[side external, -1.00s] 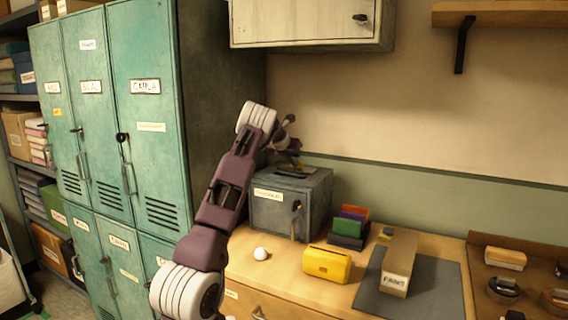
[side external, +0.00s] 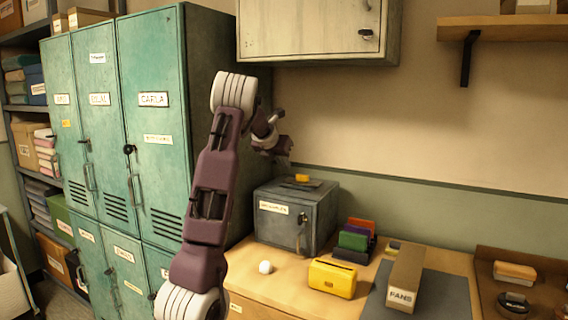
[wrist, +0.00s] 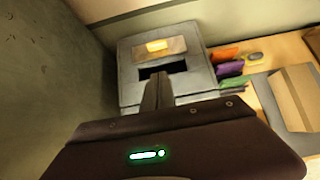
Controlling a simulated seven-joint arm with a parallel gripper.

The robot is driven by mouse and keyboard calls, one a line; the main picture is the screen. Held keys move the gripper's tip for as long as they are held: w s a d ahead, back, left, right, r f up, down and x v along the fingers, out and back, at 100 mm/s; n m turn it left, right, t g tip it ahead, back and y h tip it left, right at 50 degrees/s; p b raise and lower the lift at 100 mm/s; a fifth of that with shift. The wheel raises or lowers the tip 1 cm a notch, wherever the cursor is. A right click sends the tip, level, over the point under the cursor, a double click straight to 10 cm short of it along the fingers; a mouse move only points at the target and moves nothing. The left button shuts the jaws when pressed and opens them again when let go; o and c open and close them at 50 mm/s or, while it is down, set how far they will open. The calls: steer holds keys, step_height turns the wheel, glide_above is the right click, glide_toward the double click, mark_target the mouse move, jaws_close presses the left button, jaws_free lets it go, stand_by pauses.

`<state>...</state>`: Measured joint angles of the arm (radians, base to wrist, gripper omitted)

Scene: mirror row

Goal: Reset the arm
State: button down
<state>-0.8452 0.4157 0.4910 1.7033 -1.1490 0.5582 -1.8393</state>
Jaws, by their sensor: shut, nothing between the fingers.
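My gripper (side external: 283,161) is raised just above and behind the left part of the grey metal box (side external: 285,232) in the side view. In the wrist view my gripper's fingers (wrist: 157,82) are together with nothing between them, pointing toward the box top (wrist: 130,75). A dark slot shows in the box top, just beyond the fingertips. A small yellow piece (wrist: 157,46) lies on a brownish plate on the box top; it also shows in the side view (side external: 303,178).
Teal lockers (side external: 150,110) stand close on the left, and a wall cabinet (side external: 310,30) hangs above. On the desk are a white ball (side external: 265,267), a yellow case (side external: 332,279), coloured folders (side external: 355,240) and a long tan box (side external: 405,280) on a grey mat (side external: 448,295).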

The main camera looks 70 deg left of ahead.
steer(key=w+d+r+m+t+h, duration=0.1)
steer(key=w+d+m+h, duration=0.1)
steer(key=d+m, duration=0.5)
steer(key=w+d+r+m+h, duration=0.1)
steer(key=w+d+r+m, duration=0.2)
steer(key=d, duration=0.9)
steer(key=w+d+m+t+h, duration=0.1)
steer(key=w+d+m+h, duration=0.1)
steer(key=d+m, duration=0.55)
steer(key=s+d+m+h, duration=0.1)
steer(key=s+d+m, duration=0.15)
steer(key=d, duration=0.35)
steer(key=s+d+m+g+h, duration=0.1)
steer(key=d+m, duration=0.3)
steer(key=d, duration=0.2)
steer(key=s+d+m+h, duration=0.1)
steer(key=s+d+m, duration=0.1)
steer(key=d+m, duration=0.3)
steer(key=s+d+f+m, duration=0.2)
steer(key=s+d+m, duration=0.1)
steer(key=s+m, duration=0.2)
steer(key=s+d+f+m+g+y, duration=0.1)
steer(key=s+d+f+m, duration=0.2)
steer(key=s+m, duration=0.2)
steer(key=s+d+f+m+g, duration=0.1)
steer(key=s+d+f+m, duration=0.2)
steer(key=s+m, duration=0.3)
steer(key=shift+d, duration=0.3)
